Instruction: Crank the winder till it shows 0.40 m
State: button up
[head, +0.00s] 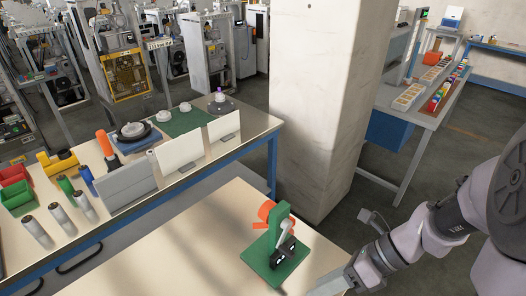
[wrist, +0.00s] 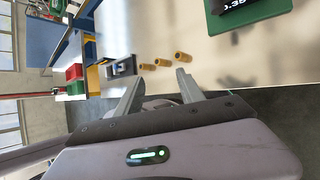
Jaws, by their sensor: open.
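The winder (head: 262,268) stands on the pale near table in the head view. It has a green base and upright, an orange reel (head: 265,213), a light grey crank arm (head: 285,229) and a small black display (head: 283,251).
A wide pillar (head: 318,100) rises behind the near table. Several tan cylinders (wrist: 162,62) show in the wrist view. The near table is clear left of the winder.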

jog(key=s+a+r+n+t+h+b, duration=0.1)
jog(key=s+r+n+t+h+b, duration=0.1)
jog(key=n, duration=0.9)
jog(key=s+a+r+n+t+h+b, duration=0.2)
jog(key=r+n+t+h+b, duration=0.1)
jog(key=n, duration=0.9)
notch_tip(320, 180, up, 2)
jog(key=shift+s+t+h, duration=0.25)
jog(key=shift+t+h, duration=0.35)
jog(key=shift+h, duration=0.3)
